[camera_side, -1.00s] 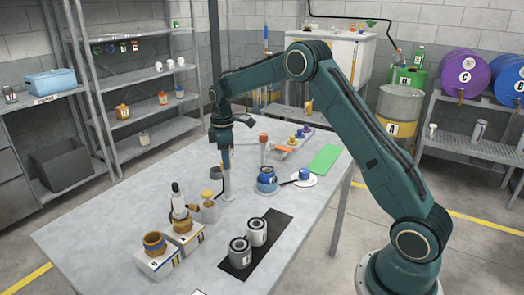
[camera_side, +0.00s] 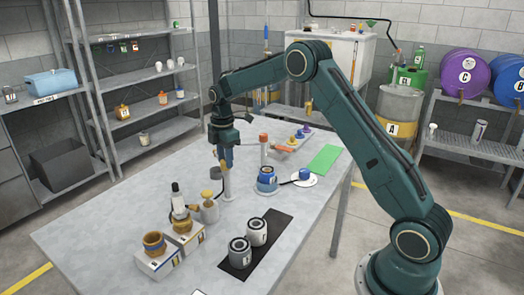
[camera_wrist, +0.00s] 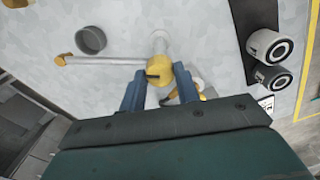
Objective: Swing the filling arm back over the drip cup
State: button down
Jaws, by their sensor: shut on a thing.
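The filling arm (camera_wrist: 105,61) is a pale bar running left from a yellow knob (camera_wrist: 161,68) on a post, with a yellow tip at its far end. My gripper (camera_wrist: 158,80) has its two blue fingers on either side of the knob and is shut on it. The drip cup (camera_wrist: 93,40), a small grey round cup, stands just beside the bar; the tip lies past the cup to the left, not over it. In the side view my gripper (camera_side: 226,160) points down at the post (camera_side: 228,187), and the dark cup (camera_side: 215,173) stands left of it.
A black mat (camera_side: 232,262) with two grey canisters (camera_side: 257,231) lies to the front right. Boxes with brass parts (camera_side: 158,262) stand at the front left. A blue pot (camera_side: 267,180) and a green mat (camera_side: 325,158) are farther right. The left table area is clear.

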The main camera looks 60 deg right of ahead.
jog(key=shift+r, duration=0.1)
jog(key=c, duration=1)
grip_release()
jog(key=shift+c, duration=0.2)
notch_tip(320, 180, up, 14)
